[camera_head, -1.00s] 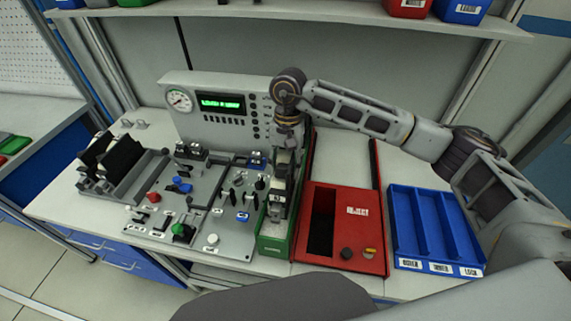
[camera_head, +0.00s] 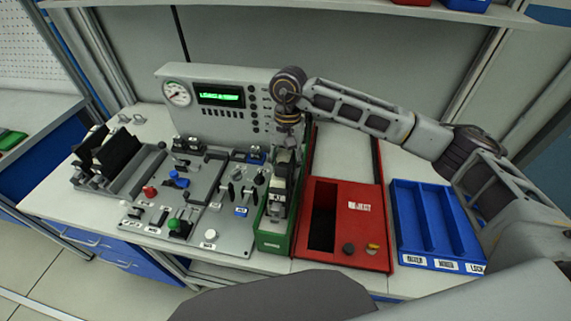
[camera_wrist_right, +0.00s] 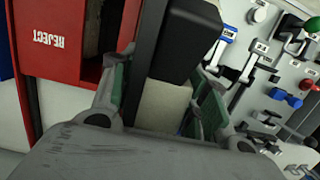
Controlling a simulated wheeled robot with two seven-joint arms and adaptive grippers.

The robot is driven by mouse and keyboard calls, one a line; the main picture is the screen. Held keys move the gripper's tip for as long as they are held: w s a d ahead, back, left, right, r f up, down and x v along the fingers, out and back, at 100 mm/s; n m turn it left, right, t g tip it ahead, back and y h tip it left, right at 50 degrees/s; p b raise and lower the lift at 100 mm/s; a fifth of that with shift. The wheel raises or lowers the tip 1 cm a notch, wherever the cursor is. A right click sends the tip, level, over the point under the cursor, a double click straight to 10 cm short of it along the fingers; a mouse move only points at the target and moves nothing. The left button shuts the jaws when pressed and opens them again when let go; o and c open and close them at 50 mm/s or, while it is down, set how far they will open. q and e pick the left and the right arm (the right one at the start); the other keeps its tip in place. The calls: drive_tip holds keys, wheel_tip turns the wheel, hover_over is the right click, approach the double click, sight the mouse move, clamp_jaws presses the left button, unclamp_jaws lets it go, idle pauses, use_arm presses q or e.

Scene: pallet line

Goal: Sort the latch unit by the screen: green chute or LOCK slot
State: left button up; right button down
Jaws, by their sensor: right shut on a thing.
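My right gripper (camera_head: 279,190) is over the green chute (camera_head: 270,243), pointing down, shut on a dark block that I take for the latch unit. In the right wrist view the black latch unit (camera_wrist_right: 185,50) shows between the two fingers of the gripper (camera_wrist_right: 160,95); its lower end is hard to make out. The screen (camera_head: 221,97) on the grey console shows green text too small to read. The blue tray (camera_head: 437,265) at right has three slots, the rightmost labelled LOCK. My left gripper is not in view.
A red REJECT box (camera_head: 362,225) with a dark opening stands between the green chute and the blue tray. A grey fixture board (camera_head: 215,225) with several levers and knobs lies left of the chute. A rack (camera_head: 125,175) with black parts stands at far left.

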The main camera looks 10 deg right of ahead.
drive_tip(key=c, duration=0.7)
unclamp_jaws()
drive_tip(key=shift+w+d+r, duration=0.15)
drive_tip(key=shift+w+r, duration=0.2)
drive_tip(key=shift+r, duration=1.65)
drive_tip(key=shift+w+d+r, duration=0.1)
drive_tip(key=shift+w+r, duration=0.2)
drive_tip(key=shift+r, duration=1.65)
drive_tip(key=shift+w+d+r, duration=0.15)
drive_tip(key=shift+w+r, duration=0.2)
drive_tip(key=shift+r, duration=1.65)
